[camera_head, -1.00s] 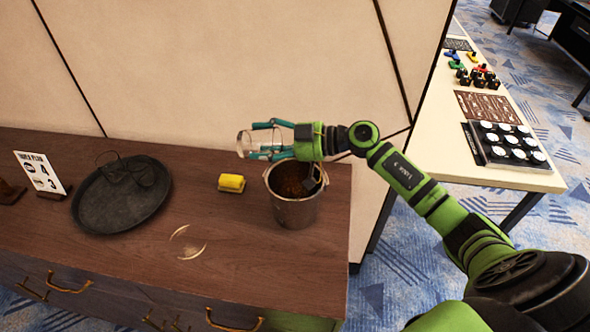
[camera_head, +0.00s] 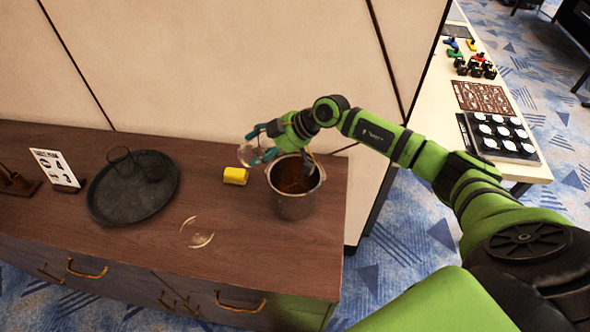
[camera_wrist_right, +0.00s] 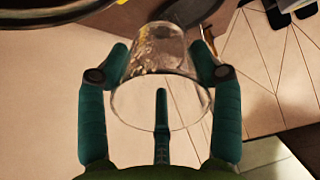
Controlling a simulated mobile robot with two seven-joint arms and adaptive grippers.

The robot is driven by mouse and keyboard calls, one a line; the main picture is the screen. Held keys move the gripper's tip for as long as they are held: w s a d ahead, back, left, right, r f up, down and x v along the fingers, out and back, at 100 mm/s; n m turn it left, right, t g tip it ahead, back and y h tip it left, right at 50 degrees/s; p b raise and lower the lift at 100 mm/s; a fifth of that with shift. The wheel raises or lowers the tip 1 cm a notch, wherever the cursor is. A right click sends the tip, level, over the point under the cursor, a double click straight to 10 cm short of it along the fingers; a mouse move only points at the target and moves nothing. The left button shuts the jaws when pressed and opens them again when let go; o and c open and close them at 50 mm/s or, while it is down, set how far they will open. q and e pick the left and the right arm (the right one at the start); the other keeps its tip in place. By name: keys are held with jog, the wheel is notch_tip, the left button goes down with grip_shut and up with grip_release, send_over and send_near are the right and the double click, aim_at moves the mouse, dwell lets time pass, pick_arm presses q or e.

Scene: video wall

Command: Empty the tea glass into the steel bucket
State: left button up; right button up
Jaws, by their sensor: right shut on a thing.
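My right gripper (camera_head: 258,146) is shut on the clear tea glass (camera_head: 250,153), just left of and above the steel bucket's rim. The glass is tilted. In the right wrist view my gripper (camera_wrist_right: 160,75) has its fingers on either side of the glass (camera_wrist_right: 157,60), with the wide rim nearer the camera. Faint brownish, shiny patches show in its narrow end; I cannot tell whether they are liquid. The steel bucket (camera_head: 295,206) stands upright on the wooden cabinet, with brown contents (camera_head: 292,178) and a dark tool-like item leaning inside. My left gripper is out of view.
Pale ring marks (camera_head: 200,240) are on the cabinet's top. A dark round tray (camera_head: 115,205) and a sign (camera_head: 55,169) stand further left. A wall panel rises behind.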

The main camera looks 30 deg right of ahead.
aim_at(247, 152)
jog(key=shift+w+a+r+g+h, duration=0.25)
jog(key=shift+r+g+h, duration=0.25)
jog(key=shift+h, duration=0.4)
jog(key=shift+w+a+f+g+h, duration=0.15)
jog(key=shift+a+g+h, duration=0.1)
jog(key=shift+g+h, duration=0.05)
jog(key=shift+w+a+f+g+h, duration=0.6)
jog(key=shift+a+g+h, duration=0.25)
jog(key=shift+h, duration=0.25)
jog(key=shift+w+a+f+g+h+b, duration=0.1)
jog(key=shift+f+g+h+b, duration=0.15)
jog(key=shift+f, duration=0.2)
jog(key=shift+w+a+f+g+h+b, duration=0.1)
jog(key=shift+f+g+h+b, duration=0.15)
jog(key=shift+f, duration=0.15)
jog(key=f+b, duration=0.1)
jog(key=f+g+h+b, duration=0.1)
jog(key=b, duration=0.1)
jog(key=a+f+h+b, duration=0.1)
jog(key=b, duration=0.1)
jog(key=shift+w+f+g, duration=0.1)
jog(key=shift+w+g, duration=0.25)
